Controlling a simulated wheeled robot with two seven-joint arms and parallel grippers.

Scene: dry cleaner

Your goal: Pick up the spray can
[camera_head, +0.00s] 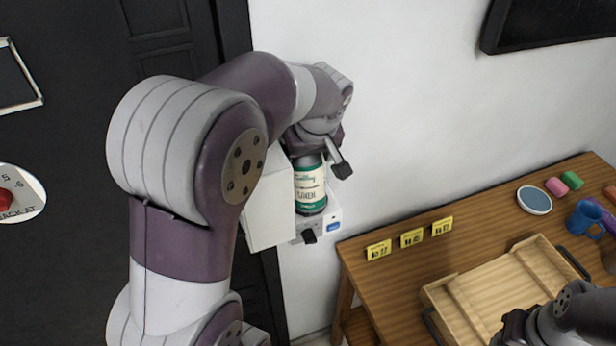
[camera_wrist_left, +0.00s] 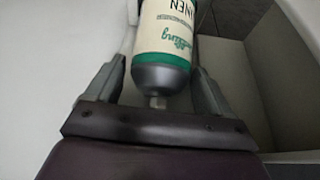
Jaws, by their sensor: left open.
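The spray can (camera_head: 310,188) has a dark top and a green and cream label. It stands upright on a small white ledge (camera_head: 333,215) beside a white box at the wall. My left gripper (camera_head: 318,158) is over the top of the can, with one finger showing to its right. In the left wrist view the can (camera_wrist_left: 164,40) lies between the two spread fingers of my left gripper (camera_wrist_left: 156,82), its nozzle end toward the palm. The fingers look apart from it. My right gripper (camera_head: 518,325) is at the bottom right, its jaws unclear.
A white box panel (camera_head: 266,205) stands close to the left of the can. A wooden table (camera_head: 400,285) at the right holds yellow tags (camera_head: 411,238), a wooden tray (camera_head: 470,285), a blue mug (camera_head: 585,217) and a round dish (camera_head: 534,200). A black door (camera_head: 60,110) is at the left.

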